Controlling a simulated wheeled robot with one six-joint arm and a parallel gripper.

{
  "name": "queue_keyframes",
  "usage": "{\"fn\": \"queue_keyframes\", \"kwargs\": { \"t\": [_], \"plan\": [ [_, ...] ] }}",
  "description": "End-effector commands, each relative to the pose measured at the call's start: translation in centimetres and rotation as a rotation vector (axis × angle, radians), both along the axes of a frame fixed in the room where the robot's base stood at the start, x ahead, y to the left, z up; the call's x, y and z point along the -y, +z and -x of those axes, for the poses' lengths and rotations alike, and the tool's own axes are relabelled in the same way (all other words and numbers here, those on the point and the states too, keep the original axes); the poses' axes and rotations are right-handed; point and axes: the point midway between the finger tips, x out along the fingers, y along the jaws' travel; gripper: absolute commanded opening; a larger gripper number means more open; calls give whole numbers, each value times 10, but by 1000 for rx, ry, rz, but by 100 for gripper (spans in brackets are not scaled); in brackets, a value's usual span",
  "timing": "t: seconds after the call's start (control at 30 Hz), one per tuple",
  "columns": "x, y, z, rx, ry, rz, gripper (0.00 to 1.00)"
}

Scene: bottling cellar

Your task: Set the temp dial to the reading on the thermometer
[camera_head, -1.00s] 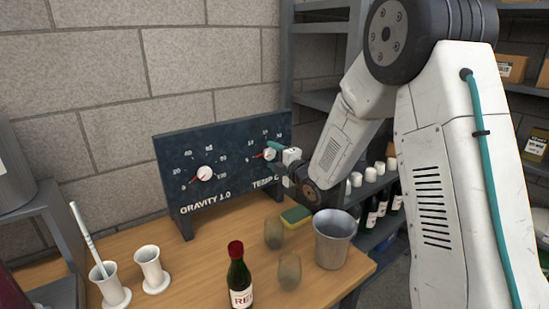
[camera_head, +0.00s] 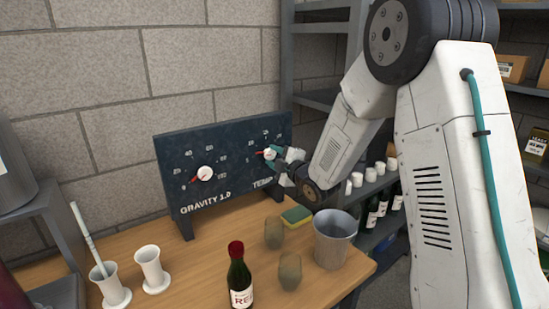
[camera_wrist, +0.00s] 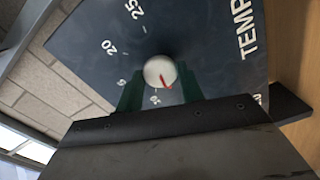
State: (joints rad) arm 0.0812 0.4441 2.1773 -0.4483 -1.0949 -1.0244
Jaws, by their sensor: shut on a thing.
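The temp dial is a white knob with a red pointer (camera_head: 270,154) at the right end of a dark panel marked GRAVITY and TEMP. My gripper (camera_wrist: 160,85) has green fingers on either side of the knob (camera_wrist: 159,70) and is shut on it. In the wrist view the numbers 20 and 25 are readable; the pointer's exact value is not. A white rod (camera_head: 84,232) leans in a white cylinder (camera_head: 110,286) at the left; I cannot tell if it is the thermometer, and no reading shows.
The gravity dial (camera_head: 204,173) is left on the same panel (camera_head: 230,150). Shelves are behind my arm.

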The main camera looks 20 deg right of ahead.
Motion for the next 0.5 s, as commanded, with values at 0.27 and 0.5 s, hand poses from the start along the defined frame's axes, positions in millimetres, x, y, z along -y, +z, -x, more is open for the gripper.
{"fn": "queue_keyframes", "kwargs": {
  "t": [0.27,0.5],
  "plan": [
    [0,-1,0,-84,-1,-251,15],
    [1,-1,0,-155,-1,-467,15]
  ]
}}
